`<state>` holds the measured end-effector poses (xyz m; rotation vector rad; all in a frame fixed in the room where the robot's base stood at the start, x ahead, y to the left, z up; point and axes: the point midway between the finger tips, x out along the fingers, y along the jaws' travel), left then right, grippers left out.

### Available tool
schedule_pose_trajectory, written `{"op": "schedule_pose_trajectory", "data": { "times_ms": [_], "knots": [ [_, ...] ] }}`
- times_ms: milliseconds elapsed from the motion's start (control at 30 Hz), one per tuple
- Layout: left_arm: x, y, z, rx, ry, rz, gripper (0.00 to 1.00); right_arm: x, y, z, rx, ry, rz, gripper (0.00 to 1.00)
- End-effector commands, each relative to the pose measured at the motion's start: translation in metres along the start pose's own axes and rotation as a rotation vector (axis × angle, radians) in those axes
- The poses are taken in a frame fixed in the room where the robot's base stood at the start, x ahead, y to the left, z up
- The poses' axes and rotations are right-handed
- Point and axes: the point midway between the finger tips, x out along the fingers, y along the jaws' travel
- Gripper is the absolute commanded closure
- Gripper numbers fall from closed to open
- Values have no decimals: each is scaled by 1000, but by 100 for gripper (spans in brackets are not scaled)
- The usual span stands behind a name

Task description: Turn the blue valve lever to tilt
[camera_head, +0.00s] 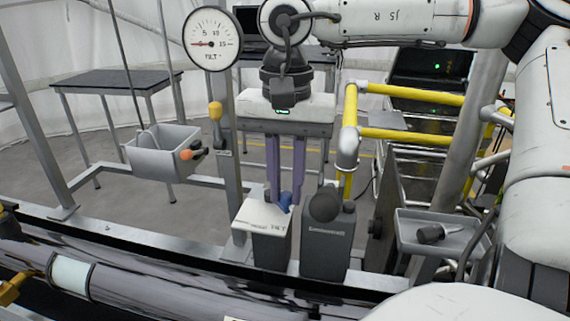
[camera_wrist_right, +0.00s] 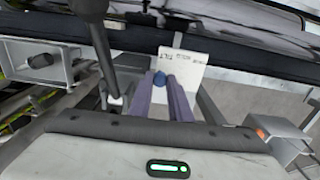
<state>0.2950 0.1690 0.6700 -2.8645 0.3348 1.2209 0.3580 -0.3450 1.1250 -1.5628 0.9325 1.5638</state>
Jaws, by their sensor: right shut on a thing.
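The blue valve lever (camera_head: 284,199) is a small blue part beside a white label plate marked TILT (camera_head: 260,215) on a grey box. It also shows in the right wrist view (camera_wrist_right: 159,78), between the purple fingertips. My right gripper (camera_head: 287,195) points down over it, with its fingers shut on the lever. The fingers hide much of the lever. A round gauge marked TILT (camera_head: 211,39) stands on a post at upper left, its red needle pointing left. My left gripper is not in the frames.
A second grey box with a dark round knob (camera_head: 324,206) stands just right of the lever. A grey bin (camera_head: 162,152) with an orange-ended tool hangs at left. A small tray (camera_head: 443,235) with a dark-handled tool is at right. Yellow rails (camera_head: 405,134) run behind.

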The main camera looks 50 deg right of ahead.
Motion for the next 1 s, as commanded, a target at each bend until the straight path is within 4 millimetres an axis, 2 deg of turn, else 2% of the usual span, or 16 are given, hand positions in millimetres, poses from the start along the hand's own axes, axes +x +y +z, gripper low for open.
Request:
{"op": "schedule_pose_trajectory", "data": {
  "times_ms": [233, 267, 333, 367, 633, 733, 867, 1000],
  "knots": [
    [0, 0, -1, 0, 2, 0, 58, 0, 0, 0, 0, 2, 1, 100],
    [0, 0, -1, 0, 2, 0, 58, 0, 0, 0, 0, 2, 1, 77],
    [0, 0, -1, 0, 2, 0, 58, 0, 0, 0, 0, 2, 1, 66],
    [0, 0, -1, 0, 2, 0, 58, 0, 0, 0, 1, 2, 1, 64],
    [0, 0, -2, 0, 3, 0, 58, -1, 0, 0, 1, 2, 0, 64],
    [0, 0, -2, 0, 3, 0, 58, -7, 0, -1, 2, 3, 0, 64],
    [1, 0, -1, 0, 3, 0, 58, -27, -1, -1, 3, 5, -3, 64],
    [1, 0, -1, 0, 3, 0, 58, -56, -1, -1, 3, 5, -3, 64]
  ]
}}
